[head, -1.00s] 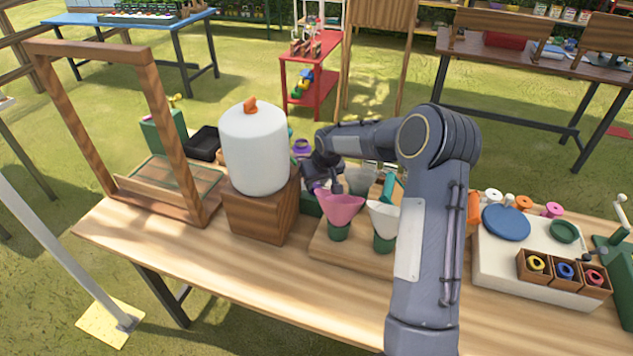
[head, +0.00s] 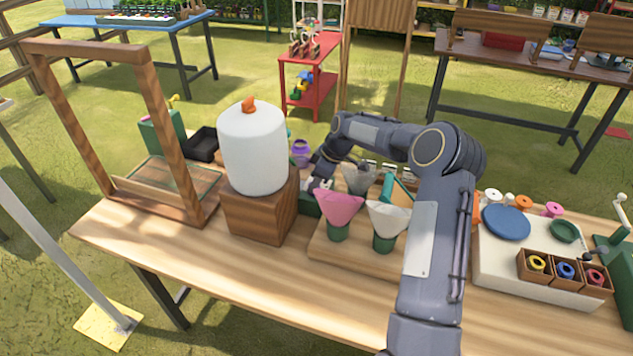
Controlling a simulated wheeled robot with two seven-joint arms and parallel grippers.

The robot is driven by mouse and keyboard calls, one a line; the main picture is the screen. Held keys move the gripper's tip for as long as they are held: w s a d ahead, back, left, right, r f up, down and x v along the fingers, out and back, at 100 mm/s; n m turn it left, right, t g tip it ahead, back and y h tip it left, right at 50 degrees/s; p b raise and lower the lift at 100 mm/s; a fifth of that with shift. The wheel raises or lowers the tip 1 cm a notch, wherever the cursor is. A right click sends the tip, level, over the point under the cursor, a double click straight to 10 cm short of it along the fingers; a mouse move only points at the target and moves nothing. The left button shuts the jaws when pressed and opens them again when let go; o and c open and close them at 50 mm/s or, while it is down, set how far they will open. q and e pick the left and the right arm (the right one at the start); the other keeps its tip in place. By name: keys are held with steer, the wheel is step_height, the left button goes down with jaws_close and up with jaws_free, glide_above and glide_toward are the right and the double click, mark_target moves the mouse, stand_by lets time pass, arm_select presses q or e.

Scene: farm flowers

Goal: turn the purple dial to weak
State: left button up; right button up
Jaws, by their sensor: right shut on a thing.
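My right gripper (head: 318,184) is shut at the green box (head: 308,204), just right of the white tank and behind the pink cone. The purple dial is hidden at the gripper's fingertips, so its setting and any marks cannot be read. My right arm reaches in from the lower right, over the table, and bends down to the box. My left gripper is not in view.
The white tank (head: 252,148) on its wooden block (head: 258,208) stands close left of the gripper. A pink cone (head: 339,207) and a pale cone (head: 387,218) stand in front. A purple pot (head: 300,152) is behind. The table's front strip (head: 230,270) is clear.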

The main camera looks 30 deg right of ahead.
steer(key=shift+n, duration=0.6)
steer(key=o, duration=0.7)
steer(key=v, duration=0.4)
steer(key=b+v, duration=0.1)
steer(key=v, duration=0.2)
steer(key=shift+w+d+r, duration=0.1)
steer(key=shift+d+r, duration=0.15)
steer(key=shift+r, duration=0.15)
